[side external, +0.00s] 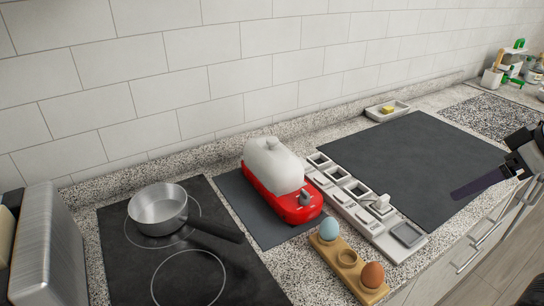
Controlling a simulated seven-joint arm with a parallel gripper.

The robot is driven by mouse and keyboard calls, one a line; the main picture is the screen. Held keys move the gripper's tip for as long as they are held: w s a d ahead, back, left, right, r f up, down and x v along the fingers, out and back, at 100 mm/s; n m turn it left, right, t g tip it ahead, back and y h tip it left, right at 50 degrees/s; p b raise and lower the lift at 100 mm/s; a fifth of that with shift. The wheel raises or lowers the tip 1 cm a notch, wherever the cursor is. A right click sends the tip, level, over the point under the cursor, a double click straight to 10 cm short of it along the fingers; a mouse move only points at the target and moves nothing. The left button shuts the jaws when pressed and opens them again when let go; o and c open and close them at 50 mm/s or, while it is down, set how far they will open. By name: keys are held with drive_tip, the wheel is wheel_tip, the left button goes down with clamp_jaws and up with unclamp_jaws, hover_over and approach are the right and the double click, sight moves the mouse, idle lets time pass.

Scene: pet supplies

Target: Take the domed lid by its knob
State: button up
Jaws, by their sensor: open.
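The domed lid (273,166) is pale, whitish and rounded. It sits on a red appliance base (287,205) that has a dark dial at its front. The lid's small knob (271,142) stands on top, with nothing around it. My gripper (480,187) is at the far right edge of the view, well apart from the lid and on the near side of the dark mat. It is open, and no object shows in it. Part of my arm is cut off by the picture's edge.
A steel pan (158,209) stands on the hob at left, its handle reaching toward the base. A wooden egg holder (347,262) with a blue and a brown egg is in front. A white compartment tray (357,199) lies right of the base. The dark mat (415,160) is clear.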

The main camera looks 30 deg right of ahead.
drive_tip(key=w+a+r, duration=0.2)
drive_tip(key=w+r, duration=0.9)
drive_tip(key=w, duration=0.2)
drive_tip(key=g, duration=0.2)
hover_over(273, 139)
drive_tip(key=s, duration=0.2)
drive_tip(key=shift+n, duration=0.4)
drive_tip(key=f, duration=1.4)
drive_tip(key=shift+s+a+f, duration=0.15)
drive_tip(key=shift+s+f, duration=0.05)
drive_tip(key=shift+x, duration=3.05)
clamp_jaws()
